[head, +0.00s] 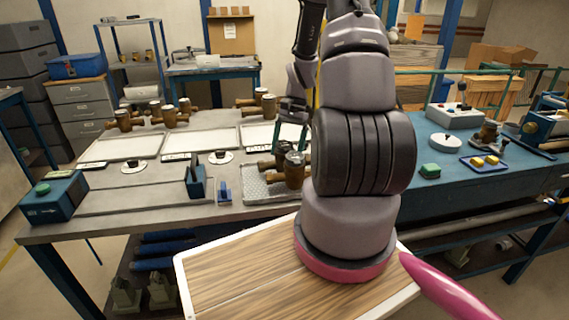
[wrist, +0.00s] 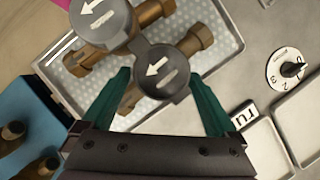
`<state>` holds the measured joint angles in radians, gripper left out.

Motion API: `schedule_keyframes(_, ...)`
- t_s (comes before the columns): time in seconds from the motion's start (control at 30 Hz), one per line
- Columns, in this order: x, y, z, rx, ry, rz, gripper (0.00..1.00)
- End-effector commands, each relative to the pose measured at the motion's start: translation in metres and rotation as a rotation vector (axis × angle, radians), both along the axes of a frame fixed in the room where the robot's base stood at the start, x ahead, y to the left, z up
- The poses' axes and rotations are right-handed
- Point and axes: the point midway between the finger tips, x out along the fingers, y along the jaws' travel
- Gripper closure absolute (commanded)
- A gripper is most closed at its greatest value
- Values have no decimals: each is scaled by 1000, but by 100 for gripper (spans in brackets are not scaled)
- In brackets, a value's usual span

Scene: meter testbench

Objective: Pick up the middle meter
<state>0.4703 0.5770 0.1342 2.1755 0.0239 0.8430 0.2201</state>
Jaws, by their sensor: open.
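Two brass meters stand close together on a perforated metal tray (head: 262,192). One meter (head: 293,172) has a grey round cap; in the wrist view this meter (wrist: 100,22) is at the upper left. The other meter, with a dark cap with a white arrow (wrist: 162,72), sits between and just beyond my fingertips in the wrist view. My gripper (wrist: 160,82) is open, its green fingers on either side of that dark cap. I cannot tell whether they touch it. In the head view my gripper (head: 290,143) is above the tray, partly hidden by my arm.
More brass meters (head: 155,113) stand at the back left, with others (head: 260,102) at the back centre. White panels (head: 135,146), dials (head: 220,157) and a blue stand (head: 195,180) lie left of the tray. A blue table (head: 440,195) with small items is at right.

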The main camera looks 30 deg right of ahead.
Motion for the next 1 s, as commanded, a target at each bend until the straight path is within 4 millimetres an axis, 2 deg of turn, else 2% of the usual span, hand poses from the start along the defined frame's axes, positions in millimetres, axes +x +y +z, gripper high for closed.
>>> schedule_keyframes(0.2, -7, 11, -28, 1, 2, 0, 7)
schedule_keyframes(0.47, -7, 12, -31, 0, 0, 0, 7)
schedule_keyframes(0.5, -7, 12, -31, 0, 0, 0, 10)
schedule_keyframes(0.53, -7, 12, -31, 0, 0, 0, 22)
schedule_keyframes(0.73, -7, 12, -31, 0, 0, 0, 98)
schedule_keyframes(1.0, -7, 12, -30, 1, -1, 1, 100)
